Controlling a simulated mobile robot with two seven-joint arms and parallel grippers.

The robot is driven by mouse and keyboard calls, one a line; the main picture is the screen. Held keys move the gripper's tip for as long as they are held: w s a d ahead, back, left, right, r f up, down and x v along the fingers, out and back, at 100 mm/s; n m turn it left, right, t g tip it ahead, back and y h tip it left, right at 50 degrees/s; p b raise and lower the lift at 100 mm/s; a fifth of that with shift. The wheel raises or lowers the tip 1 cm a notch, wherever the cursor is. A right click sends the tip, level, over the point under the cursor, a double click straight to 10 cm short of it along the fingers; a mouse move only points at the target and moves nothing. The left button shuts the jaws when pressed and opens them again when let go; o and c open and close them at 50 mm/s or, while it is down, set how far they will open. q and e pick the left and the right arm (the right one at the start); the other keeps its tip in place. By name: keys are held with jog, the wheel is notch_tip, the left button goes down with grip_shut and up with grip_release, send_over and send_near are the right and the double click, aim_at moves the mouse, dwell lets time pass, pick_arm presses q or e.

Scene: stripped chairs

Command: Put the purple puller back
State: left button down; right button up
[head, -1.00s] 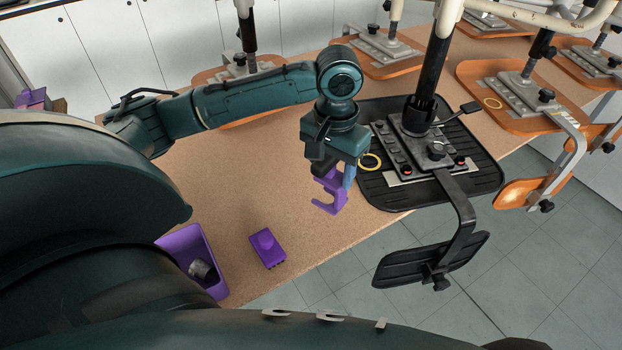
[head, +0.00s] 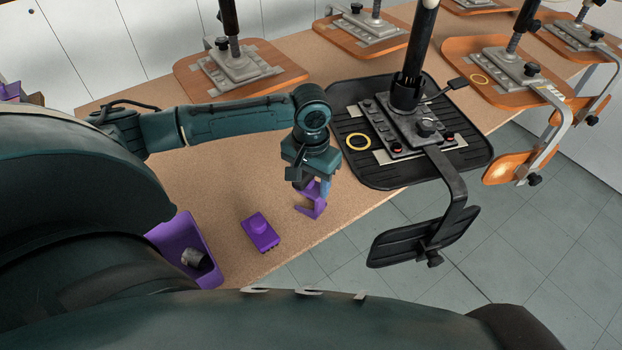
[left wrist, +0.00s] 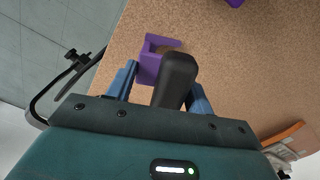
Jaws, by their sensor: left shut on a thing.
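The purple puller (head: 312,205) is a small hooked piece in my left gripper (head: 313,186). The gripper's blue fingers are shut on it above the wooden tabletop, near the front edge. In the left wrist view the puller (left wrist: 150,62) shows as a purple C-shaped piece beyond the fingers (left wrist: 160,90). A dark rounded piece between the fingers hides part of it; I cannot tell whether that is the puller's handle. A purple block with a round knob (head: 260,232) sits on the table to the left of the gripper. My right gripper is not in view.
A purple bin (head: 172,238) holding a grey cylinder (head: 195,260) stands at the left. A black chair mechanism on a black ribbed board (head: 345,95), with a yellow ring (head: 358,142), lies right of the gripper. Orange chair boards (head: 190,80) line the back. Tabletop between gripper and block is clear.

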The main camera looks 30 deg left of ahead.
pick_arm(q)
jog(key=shift+f, duration=0.1)
jog(key=c, duration=0.6)
grip_release()
notch_tip(320, 180, up, 12)
jog(key=shift+r, duration=0.15)
dwell(0.3)
